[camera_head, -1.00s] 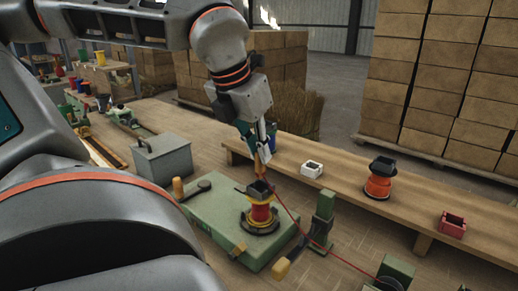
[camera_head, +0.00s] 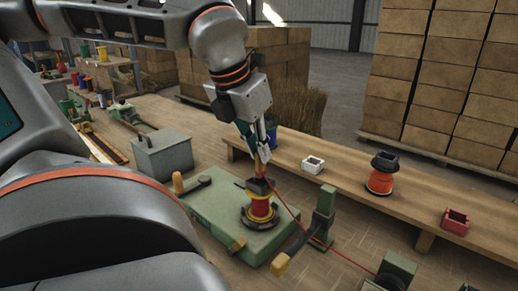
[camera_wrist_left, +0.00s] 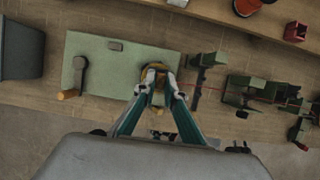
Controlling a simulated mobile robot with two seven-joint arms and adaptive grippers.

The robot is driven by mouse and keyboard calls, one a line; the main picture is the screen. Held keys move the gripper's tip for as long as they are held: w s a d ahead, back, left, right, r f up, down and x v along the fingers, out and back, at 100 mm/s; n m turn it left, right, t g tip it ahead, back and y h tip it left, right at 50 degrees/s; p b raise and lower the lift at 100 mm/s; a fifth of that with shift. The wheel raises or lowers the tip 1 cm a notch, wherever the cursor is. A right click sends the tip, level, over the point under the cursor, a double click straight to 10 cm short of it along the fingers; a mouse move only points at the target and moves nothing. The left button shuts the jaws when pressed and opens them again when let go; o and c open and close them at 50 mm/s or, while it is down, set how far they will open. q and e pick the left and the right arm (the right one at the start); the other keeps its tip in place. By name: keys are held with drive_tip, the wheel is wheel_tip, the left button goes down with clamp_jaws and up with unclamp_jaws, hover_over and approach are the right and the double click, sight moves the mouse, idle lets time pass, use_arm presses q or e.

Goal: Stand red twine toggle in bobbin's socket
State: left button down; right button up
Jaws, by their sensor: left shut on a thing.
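My left gripper (camera_head: 264,150) is shut on the red twine toggle (camera_head: 261,171), which looks orange-red here and points down. It is right above the bobbin (camera_head: 260,209), red with yellow flanges, standing upright on the green machine bed. The bobbin's dark square socket (camera_head: 258,187) is at its top. The toggle's lower end is at the socket mouth; I cannot tell how far it is inside. In the left wrist view the fingertips (camera_wrist_left: 160,86) hide most of the bobbin (camera_wrist_left: 153,70). My right gripper is not in view.
Red twine (camera_head: 335,253) runs right past a green post (camera_head: 324,213). The green bed (camera_head: 215,218) has a crank arm. A grey box (camera_head: 162,155) stands behind. A long bench holds a white socket block (camera_head: 313,165), an orange spool (camera_head: 381,176) and a red block (camera_head: 455,220).

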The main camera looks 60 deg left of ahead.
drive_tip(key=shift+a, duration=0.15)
use_arm(q)
drive_tip(key=shift+f, duration=0.35)
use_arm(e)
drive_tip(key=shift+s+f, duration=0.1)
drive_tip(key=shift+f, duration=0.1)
